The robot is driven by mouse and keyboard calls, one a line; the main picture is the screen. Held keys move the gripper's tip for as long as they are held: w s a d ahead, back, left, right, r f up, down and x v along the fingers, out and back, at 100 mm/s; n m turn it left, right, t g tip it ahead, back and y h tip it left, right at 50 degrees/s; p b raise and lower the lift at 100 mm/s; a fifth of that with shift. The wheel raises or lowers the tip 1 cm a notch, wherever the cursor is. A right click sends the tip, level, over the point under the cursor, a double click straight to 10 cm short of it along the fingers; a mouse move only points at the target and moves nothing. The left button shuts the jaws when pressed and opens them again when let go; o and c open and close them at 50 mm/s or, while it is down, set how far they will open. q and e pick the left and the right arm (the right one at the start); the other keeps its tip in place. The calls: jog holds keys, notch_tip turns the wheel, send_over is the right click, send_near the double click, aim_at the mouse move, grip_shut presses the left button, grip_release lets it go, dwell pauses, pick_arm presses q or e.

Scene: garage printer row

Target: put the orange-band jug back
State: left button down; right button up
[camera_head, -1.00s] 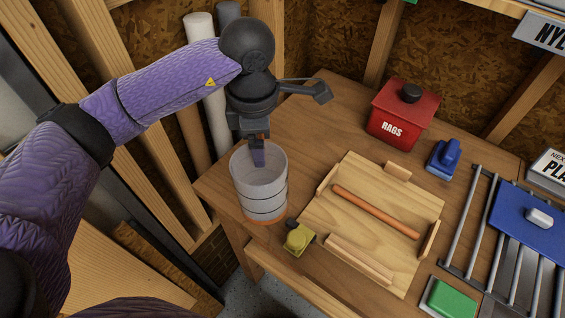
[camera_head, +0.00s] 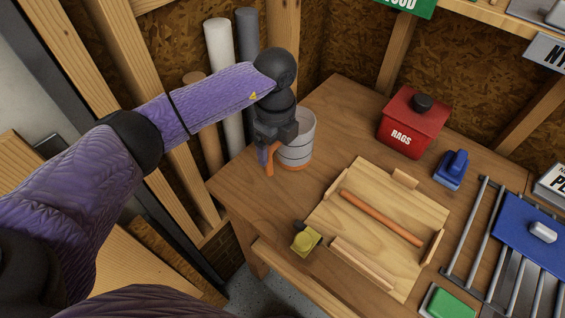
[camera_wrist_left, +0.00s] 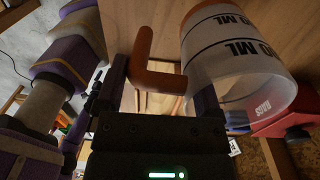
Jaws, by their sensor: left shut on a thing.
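The orange-band jug (camera_head: 299,133) is a pale, see-through cylinder with dark ring lines and an orange band at its base. It is upright at the left back part of the bench, close to the wall side. My left gripper (camera_head: 268,160) is at its left side, shut on its orange handle. In the left wrist view the orange handle (camera_wrist_left: 152,72) shows between my fingers, beside the jug's wall (camera_wrist_left: 235,50) with its ML markings. I cannot tell whether the base touches the bench. My right gripper is not in view.
A wooden tray (camera_head: 345,230) with an orange rod lies in front right of the jug. A yellow object (camera_head: 305,240) sits at the front edge. A red RAGS box (camera_head: 412,125), a blue tool (camera_head: 452,170) and a metal rack (camera_head: 470,235) stand right. Upright tubes (camera_head: 220,70) lean behind.

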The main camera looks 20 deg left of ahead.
pick_arm(q)
jog(key=shift+f+b, duration=0.5)
jog(key=shift+f, duration=2.1)
grip_release()
jog(key=r, duration=0.4)
jog(key=r+p, duration=0.1)
jog(key=r, duration=0.3)
jog(key=r+p, duration=0.1)
jog(key=r, duration=0.3)
jog(key=shift+w+r, duration=0.2)
jog(key=shift+w, duration=0.05)
jog(key=shift+d, duration=0.1)
